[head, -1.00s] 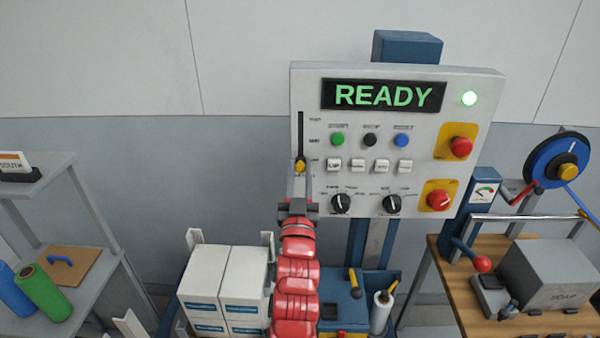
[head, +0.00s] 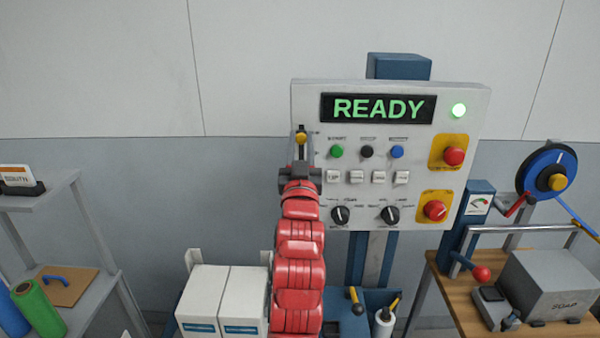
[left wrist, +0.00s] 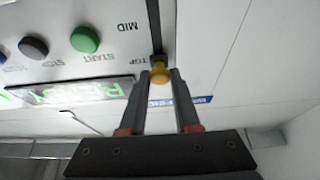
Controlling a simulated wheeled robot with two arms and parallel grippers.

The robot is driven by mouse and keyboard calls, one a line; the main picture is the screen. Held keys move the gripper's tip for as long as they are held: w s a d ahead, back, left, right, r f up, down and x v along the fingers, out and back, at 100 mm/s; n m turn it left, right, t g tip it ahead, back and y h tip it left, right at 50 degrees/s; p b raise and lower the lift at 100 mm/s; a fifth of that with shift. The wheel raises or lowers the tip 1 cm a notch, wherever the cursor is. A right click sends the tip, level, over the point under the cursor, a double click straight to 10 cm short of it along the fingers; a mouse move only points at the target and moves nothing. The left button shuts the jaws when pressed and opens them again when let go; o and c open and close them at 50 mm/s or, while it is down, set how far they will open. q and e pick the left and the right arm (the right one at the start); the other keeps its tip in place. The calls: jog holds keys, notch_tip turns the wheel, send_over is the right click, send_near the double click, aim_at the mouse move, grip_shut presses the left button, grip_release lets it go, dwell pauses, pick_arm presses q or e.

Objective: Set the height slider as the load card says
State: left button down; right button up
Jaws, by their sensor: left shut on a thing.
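The control panel (head: 460,215) faces me with a green READY display (head: 378,108). The height slider's yellow knob (head: 301,139) is near the upper end of the vertical slot at the panel's left edge. In the left wrist view, which shows the panel upside down, the knob (left wrist: 160,73) sits beside the TOP mark, with MID farther along the slot. My left gripper (head: 300,165) is shut on the knob; its fingers (left wrist: 160,85) lie on either side of it. My gripper hides the lower slot in the head view. I cannot pick out the load card with certainty. My right gripper is not in view.
Push buttons, two black dials (head: 341,214) and red knobs (head: 453,156) sit right of the slot. White boxes (head: 245,290) stand below. A left shelf (head: 50,190) holds a small card in a black holder (head: 20,187). A bench with a grey box (head: 550,280) stands right.

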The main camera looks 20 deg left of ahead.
pick_arm(q)
jog(key=shift+r, duration=0.4)
jog(key=c, duration=0.6)
grip_release()
jog(key=shift+c, duration=0.2)
jog(key=shift+f, duration=0.1)
jog(key=shift+f, duration=0.1)
